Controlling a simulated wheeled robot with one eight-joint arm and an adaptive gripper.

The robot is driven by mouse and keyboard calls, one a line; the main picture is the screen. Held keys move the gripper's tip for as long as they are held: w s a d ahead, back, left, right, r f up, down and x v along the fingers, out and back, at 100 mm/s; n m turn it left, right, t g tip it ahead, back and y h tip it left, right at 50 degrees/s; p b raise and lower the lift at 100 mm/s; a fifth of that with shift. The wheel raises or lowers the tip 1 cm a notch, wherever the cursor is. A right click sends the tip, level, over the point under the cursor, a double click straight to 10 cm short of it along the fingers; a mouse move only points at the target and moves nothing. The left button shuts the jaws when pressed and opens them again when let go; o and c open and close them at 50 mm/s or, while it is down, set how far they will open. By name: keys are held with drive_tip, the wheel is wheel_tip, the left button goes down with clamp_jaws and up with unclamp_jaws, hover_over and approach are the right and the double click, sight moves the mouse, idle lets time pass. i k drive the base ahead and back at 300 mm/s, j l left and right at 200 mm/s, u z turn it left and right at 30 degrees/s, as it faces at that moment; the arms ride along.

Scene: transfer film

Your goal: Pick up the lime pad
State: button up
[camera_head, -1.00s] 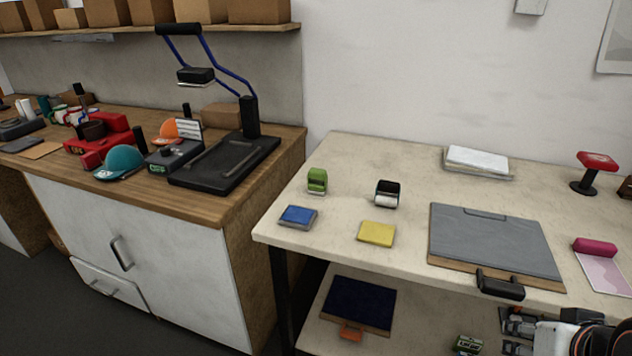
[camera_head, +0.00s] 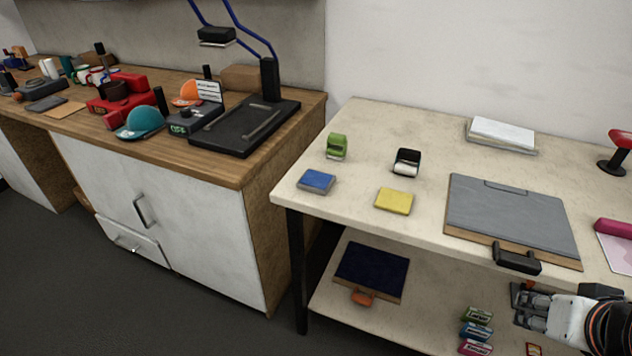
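A flat yellow pad (camera_head: 394,200) lies on the pale table near its front edge, right of a blue pad (camera_head: 316,181). Small labelled pads lie on the lower shelf: a green one (camera_head: 477,316), a blue one (camera_head: 475,331) and a pink one (camera_head: 474,347). I cannot tell for certain which is the lime pad. My gripper (camera_head: 517,306) is at the lower right, in front of the table and right of the shelf pads. Its fingers look apart and empty.
The pale table (camera_head: 430,158) holds a black-and-white roller (camera_head: 406,162), a grey clipboard (camera_head: 512,217), a paper stack (camera_head: 502,133) and a red-topped stamp (camera_head: 617,150). A dark panel (camera_head: 371,269) lies on the lower shelf (camera_head: 405,318). A cabinet (camera_head: 190,220) stands left; floor between is clear.

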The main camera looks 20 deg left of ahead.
sight(337, 152)
drive_tip(key=i+j, duration=0.15)
drive_tip(key=j, duration=0.25)
drive_tip(key=i+j, duration=0.1)
drive_tip(key=j, duration=0.3)
drive_tip(key=i+j, duration=0.15)
drive_tip(key=j, duration=0.3)
drive_tip(key=i+j, duration=0.1)
drive_tip(key=j, duration=0.3)
drive_tip(key=i+j, duration=0.15)
drive_tip(key=j, duration=0.25)
drive_tip(key=i+j, duration=0.1)
drive_tip(key=j, duration=0.3)
